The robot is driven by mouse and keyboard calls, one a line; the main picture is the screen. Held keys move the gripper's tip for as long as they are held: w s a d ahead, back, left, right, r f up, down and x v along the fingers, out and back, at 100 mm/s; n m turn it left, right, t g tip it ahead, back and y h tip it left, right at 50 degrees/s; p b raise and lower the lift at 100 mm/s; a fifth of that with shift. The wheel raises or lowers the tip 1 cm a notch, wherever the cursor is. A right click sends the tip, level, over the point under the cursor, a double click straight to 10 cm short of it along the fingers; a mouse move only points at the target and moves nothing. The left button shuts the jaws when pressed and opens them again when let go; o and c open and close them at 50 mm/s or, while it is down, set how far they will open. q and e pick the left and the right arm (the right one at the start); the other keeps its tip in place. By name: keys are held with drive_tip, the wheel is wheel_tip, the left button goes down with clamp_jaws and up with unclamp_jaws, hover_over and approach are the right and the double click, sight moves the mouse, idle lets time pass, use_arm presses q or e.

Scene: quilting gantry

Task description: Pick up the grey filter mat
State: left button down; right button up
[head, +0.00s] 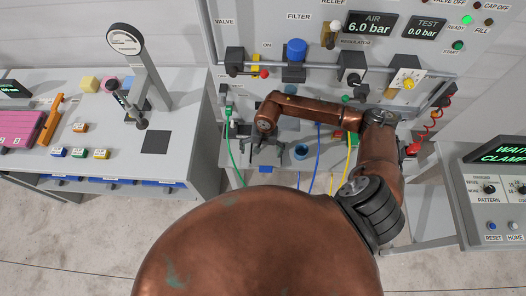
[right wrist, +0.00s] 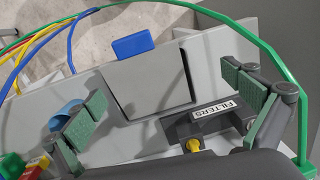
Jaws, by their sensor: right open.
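My right gripper (head: 266,148) is open over the shelf below the upright panel. In the right wrist view its two green-padded fingers (right wrist: 167,103) stand wide apart with nothing held between them. A flat grey square piece (right wrist: 150,82) shows beyond and between the fingers, apart from them. It may be the grey filter mat, but I cannot tell for sure. A dark holder labelled FILTERS (right wrist: 222,126) with a yellow knob (right wrist: 194,145) sits beside the square, near the right-hand finger. My left gripper is not in view.
A blue cup (head: 301,151) stands on the shelf beside the gripper. Green, blue and yellow hoses hang around the shelf; a green hose (right wrist: 270,50) arcs close to the fingers. The left bench (head: 185,148) carries a press and a dark square pad (head: 155,142).

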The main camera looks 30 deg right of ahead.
sight(266, 157)
drive_tip(key=d, duration=0.1)
drive_tip(key=d+f, duration=0.1)
drive_tip(key=d+h, duration=0.1)
drive_tip(key=shift+w+f+n, duration=0.3)
drive_tip(key=shift+f, duration=0.05)
drive_tip(key=shift+a+f+p, duration=0.1)
drive_tip(key=shift+f+p, duration=0.4)
drive_tip(key=shift+f, duration=0.25)
wheel_tip(266, 157, down, 4)
drive_tip(key=shift+s+r+p, duration=0.1)
drive_tip(key=shift+r+p, duration=0.1)
drive_tip(key=shift+p, duration=0.45)
drive_tip(key=shift+f, duration=0.5)
drive_tip(key=shift+c, duration=0.7)
drive_tip(key=c, duration=0.7)
drive_tip(key=shift+r, duration=0.1)
